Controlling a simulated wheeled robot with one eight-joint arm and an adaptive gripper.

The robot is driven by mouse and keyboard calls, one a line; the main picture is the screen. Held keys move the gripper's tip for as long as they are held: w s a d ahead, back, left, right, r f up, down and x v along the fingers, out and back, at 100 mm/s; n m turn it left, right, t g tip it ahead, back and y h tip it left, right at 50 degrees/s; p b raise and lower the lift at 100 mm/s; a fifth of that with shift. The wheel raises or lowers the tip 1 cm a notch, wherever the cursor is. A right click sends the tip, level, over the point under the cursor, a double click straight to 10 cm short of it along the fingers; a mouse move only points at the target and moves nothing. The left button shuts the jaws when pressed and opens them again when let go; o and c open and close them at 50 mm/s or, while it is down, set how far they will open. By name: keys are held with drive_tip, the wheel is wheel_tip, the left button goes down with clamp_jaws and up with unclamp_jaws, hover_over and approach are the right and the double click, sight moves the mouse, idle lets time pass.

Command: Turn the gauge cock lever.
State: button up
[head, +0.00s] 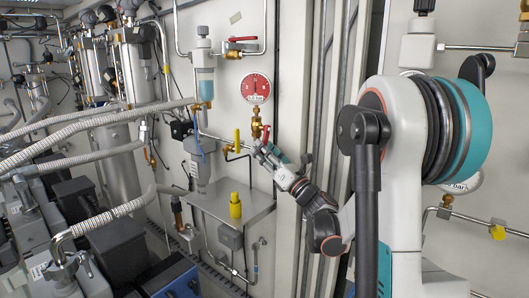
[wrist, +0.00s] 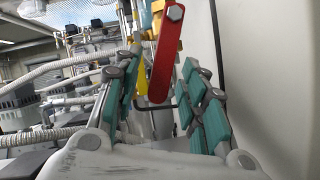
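The gauge cock (head: 257,127) is a brass fitting under a round red gauge (head: 256,88) on the wall panel. Its red lever (wrist: 164,60) shows large in the wrist view, hanging down from a hex bolt and tilted slightly. In the head view the lever is small and partly hidden at my gripper. My gripper (head: 264,152) is just below the cock. In the wrist view its two teal-padded fingers stand apart, with the lever seen between them. I cannot tell whether either finger touches it.
A yellow-handled valve (head: 237,140) is just left of the cock. A metal shelf (head: 215,205) with a yellow bottle (head: 235,205) is below. Another red-handled valve (head: 238,41) is above. Vertical pipes (head: 322,90) run to the right; pumps and hoses fill the left.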

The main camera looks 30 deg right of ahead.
drive_tip(key=shift+b+v, duration=0.3)
drive_tip(key=shift+v, duration=0.5)
drive_tip(key=shift+s, duration=0.1)
drive_tip(key=b+v, duration=0.2)
drive_tip(key=v, duration=0.3)
drive_tip(key=shift+s+f, duration=0.2)
drive_tip(key=shift+s, duration=0.15)
idle(0.3)
